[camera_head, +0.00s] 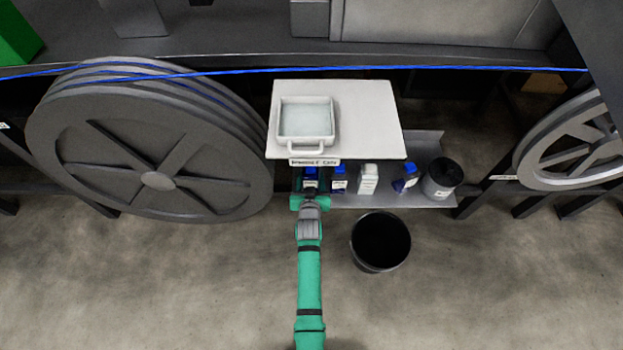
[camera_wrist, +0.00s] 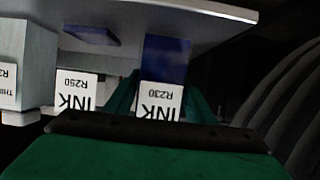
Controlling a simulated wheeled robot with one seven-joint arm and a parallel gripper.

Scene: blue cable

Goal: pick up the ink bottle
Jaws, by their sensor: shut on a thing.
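A blue ink bottle with a white label (camera_head: 311,182) stands at the left end of the low shelf, under the front edge of the white tabletop. In the wrist view the ink bottle (camera_wrist: 166,62) is upside down in the picture, and its label reads INK R230. My gripper (camera_head: 310,196) reaches it from the front. In the wrist view the green fingers of my gripper (camera_wrist: 163,98) are on both sides of the bottle, shut on it. The lower part of the bottle is partly hidden by my gripper.
A second ink bottle, labelled R250 (camera_wrist: 77,88), stands close beside it; it also shows in the head view (camera_head: 339,181). A white bottle (camera_head: 368,179), another blue bottle (camera_head: 404,179) and a dark can (camera_head: 441,178) stand rightward. The tabletop (camera_head: 370,115) overhangs closely. A cable reel (camera_head: 150,140) is left, a black bin (camera_head: 380,242) front right.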

